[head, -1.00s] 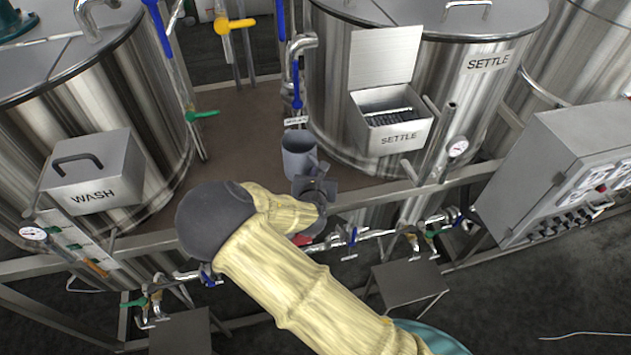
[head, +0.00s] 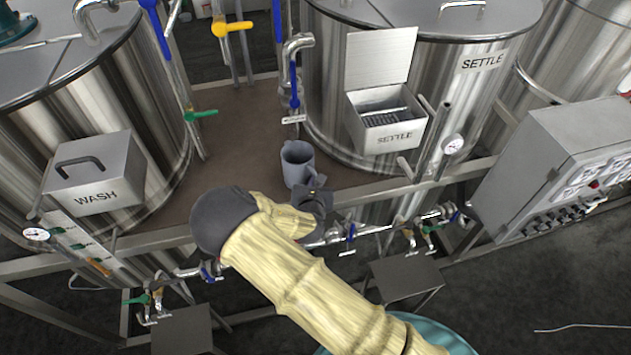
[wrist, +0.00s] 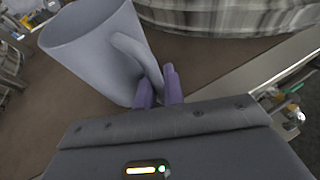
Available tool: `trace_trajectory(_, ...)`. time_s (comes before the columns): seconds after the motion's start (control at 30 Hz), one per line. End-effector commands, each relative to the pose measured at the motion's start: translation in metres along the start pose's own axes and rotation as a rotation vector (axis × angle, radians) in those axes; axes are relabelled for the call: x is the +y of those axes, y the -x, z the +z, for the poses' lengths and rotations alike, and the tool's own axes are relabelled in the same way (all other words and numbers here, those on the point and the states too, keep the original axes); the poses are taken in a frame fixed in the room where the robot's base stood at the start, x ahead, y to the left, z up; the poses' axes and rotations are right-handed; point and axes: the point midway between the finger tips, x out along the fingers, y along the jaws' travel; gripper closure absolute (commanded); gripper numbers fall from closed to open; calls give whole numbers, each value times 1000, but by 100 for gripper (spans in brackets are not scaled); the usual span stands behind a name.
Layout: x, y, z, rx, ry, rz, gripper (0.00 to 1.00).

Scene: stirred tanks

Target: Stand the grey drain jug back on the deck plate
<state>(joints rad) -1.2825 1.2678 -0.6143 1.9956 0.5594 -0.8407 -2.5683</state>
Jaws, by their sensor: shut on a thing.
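The grey drain jug (head: 295,166) is upright or nearly so, over the front part of the brown deck plate (head: 238,135) between the two tanks. My gripper (head: 314,182) is at its right front side, partly hidden behind my wrist. In the wrist view the purple fingers (wrist: 159,88) are closed on the handle of the jug (wrist: 92,55), whose open mouth faces up. The deck plate (wrist: 45,118) shows below it. I cannot tell whether the jug's base touches the plate.
A bent drain pipe with a blue lever (head: 294,85) stands behind the jug. The SETTLE tank (head: 330,100) is close on the right, the WASH tank (head: 160,120) on the left. A frame rail (head: 375,190) edges the deck's front. The plate left of the jug is clear.

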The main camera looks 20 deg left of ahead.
Motion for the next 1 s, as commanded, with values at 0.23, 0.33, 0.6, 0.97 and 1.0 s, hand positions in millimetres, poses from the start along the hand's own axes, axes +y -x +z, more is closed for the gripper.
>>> trace_trajectory(0.23, 0, -1, -2, 0, 1, 0, 78)
trace_trajectory(0.33, 0, -1, -2, 0, 1, 0, 68)
trace_trajectory(0.6, 0, 0, -1, 0, 0, 0, 68)
trace_trajectory(0.97, 2, 35, -3, -1, 2, 3, 68)
trace_trajectory(1.0, 2, 42, -4, 0, 2, 3, 68)
